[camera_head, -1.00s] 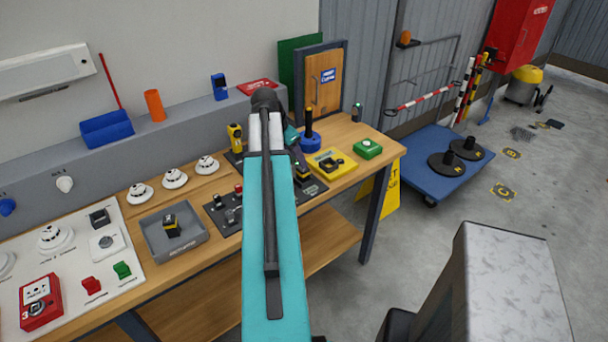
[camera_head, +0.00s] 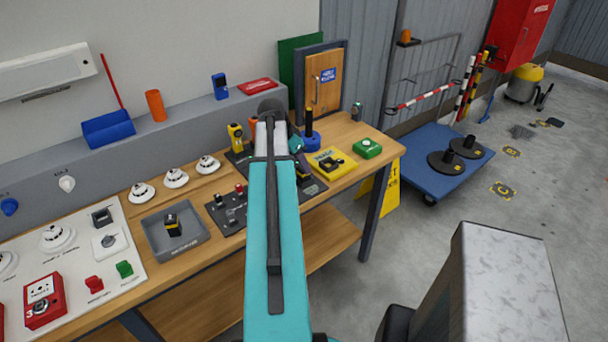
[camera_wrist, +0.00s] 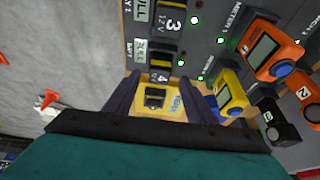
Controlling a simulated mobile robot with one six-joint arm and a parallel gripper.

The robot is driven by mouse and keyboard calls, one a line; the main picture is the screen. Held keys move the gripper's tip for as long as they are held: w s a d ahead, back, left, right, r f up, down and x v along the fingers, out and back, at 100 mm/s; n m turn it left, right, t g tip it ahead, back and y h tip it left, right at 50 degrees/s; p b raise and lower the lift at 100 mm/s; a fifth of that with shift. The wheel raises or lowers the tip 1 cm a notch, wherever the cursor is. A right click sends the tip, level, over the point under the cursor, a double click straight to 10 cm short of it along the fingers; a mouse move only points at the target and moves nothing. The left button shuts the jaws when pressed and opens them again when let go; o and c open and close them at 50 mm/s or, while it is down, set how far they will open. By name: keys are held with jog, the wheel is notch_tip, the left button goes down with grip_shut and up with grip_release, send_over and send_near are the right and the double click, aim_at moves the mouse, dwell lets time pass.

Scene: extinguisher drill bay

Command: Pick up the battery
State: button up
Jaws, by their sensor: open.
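A black-and-yellow battery (camera_head: 173,225) stands in a grey tray (camera_head: 152,247) on the workbench in the head view. A yellow case (camera_wrist: 175,106) shows beyond the finger gap. My arm hides much of the panel in the head view.
Orange and yellow meters (camera_wrist: 268,48) stand right of my fingers in the wrist view. A yellow case (camera_head: 330,162) and green button box (camera_head: 367,148) lie near the bench's right end. Smoke detectors (camera_head: 176,178) line the bench left of my arm.

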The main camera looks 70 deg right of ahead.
jog(key=shift+p+x, duration=0.6)
jog(key=shift+x, duration=0.35)
jog(key=shift+p+x, duration=0.3)
jog(key=shift+x, duration=0.8)
jog(key=shift+s, duration=0.1)
grip_shut()
jog(key=shift+r, duration=0.25)
jog(key=shift+r+b, duration=1.75)
jog(key=shift+r, duration=3.05)
